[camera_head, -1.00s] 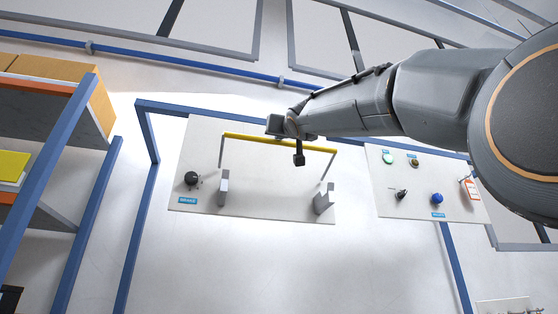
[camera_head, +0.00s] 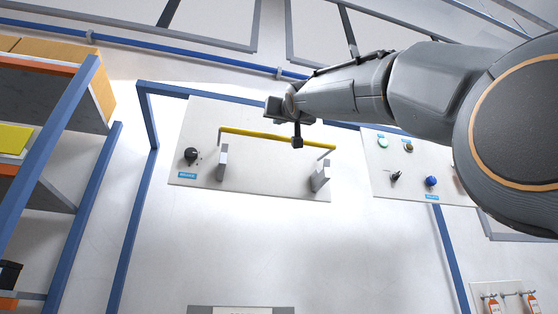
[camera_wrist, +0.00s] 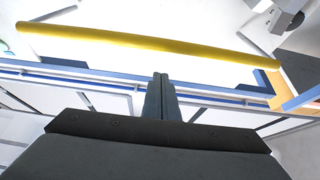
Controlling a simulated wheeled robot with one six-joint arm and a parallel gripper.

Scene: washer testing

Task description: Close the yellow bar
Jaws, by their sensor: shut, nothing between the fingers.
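The yellow bar (camera_head: 258,133) is a long rod on two thin grey side arms, mounted on a pale panel (camera_head: 268,181). It stands above two grey brackets, the left bracket (camera_head: 222,162) and the right bracket (camera_head: 320,177), apart from both. My gripper (camera_head: 297,142) is shut and empty, with its dark tip at the bar right of its middle. In the wrist view the bar (camera_wrist: 150,42) crosses the top of the picture, beyond my shut fingers (camera_wrist: 160,80). I cannot tell whether they touch it.
A black knob (camera_head: 191,156) sits on the panel's left. A second panel (camera_head: 408,175) with buttons is at the right, partly behind my arm. A blue frame (camera_head: 131,225) surrounds the panels. Shelves with boxes (camera_head: 102,95) stand at the left.

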